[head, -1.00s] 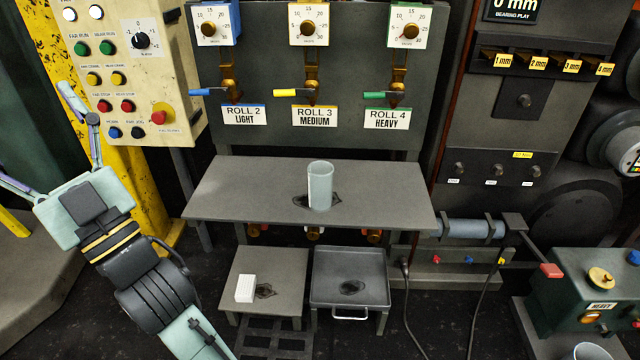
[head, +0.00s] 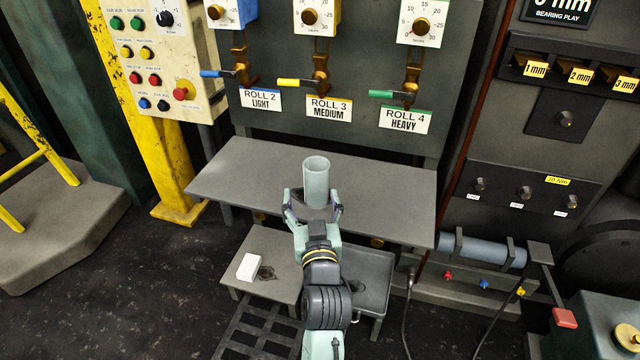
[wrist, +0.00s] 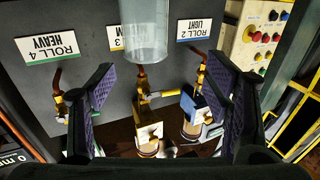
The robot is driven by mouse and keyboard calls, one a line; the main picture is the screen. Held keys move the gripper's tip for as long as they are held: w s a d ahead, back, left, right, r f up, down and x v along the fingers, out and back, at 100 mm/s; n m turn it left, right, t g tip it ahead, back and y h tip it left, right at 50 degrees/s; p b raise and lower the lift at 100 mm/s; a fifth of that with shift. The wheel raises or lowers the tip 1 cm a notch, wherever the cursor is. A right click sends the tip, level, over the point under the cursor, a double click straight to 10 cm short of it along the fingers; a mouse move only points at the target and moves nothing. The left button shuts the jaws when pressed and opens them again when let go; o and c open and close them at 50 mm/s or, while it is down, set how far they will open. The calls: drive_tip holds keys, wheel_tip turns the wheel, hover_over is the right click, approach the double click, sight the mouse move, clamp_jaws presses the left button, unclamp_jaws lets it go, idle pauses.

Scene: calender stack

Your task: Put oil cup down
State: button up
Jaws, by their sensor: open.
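The oil cup (head: 316,178), a pale translucent grey-green cylinder, stands upright on the grey shelf (head: 235,170) below the roll dials. My gripper (head: 313,207) is open at the near side of the cup, with one finger to the left and one to the right of its lower part. In the wrist view, which is upside down, the cup (wrist: 146,30) shows at the top centre, between and beyond the spread fingers of my gripper (wrist: 155,85). Nothing is seen clamped between the fingers. The cup's base is partly hidden by my gripper in the head view.
Below the shelf are a low grey stand (head: 270,290) with a white block (head: 248,267) and a dark tray (head: 375,268), partly behind my arm. Coloured levers (head: 300,82) hang above the shelf. The shelf is clear left and right of the cup.

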sight(318, 182)
drive_tip(key=w, duration=0.3)
drive_tip(key=w+d+f+p, duration=0.1)
drive_tip(key=w, duration=0.1)
drive_tip(key=shift+f, duration=0.1)
drive_tip(key=w+p, duration=0.1)
drive_tip(key=w, duration=0.4)
drive_tip(key=shift+d+p, duration=0.1)
drive_tip(key=shift+p, duration=0.25)
drive_tip(key=shift+w, duration=0.35)
drive_tip(key=c, duration=1.3)
drive_tip(key=shift+c, duration=0.2)
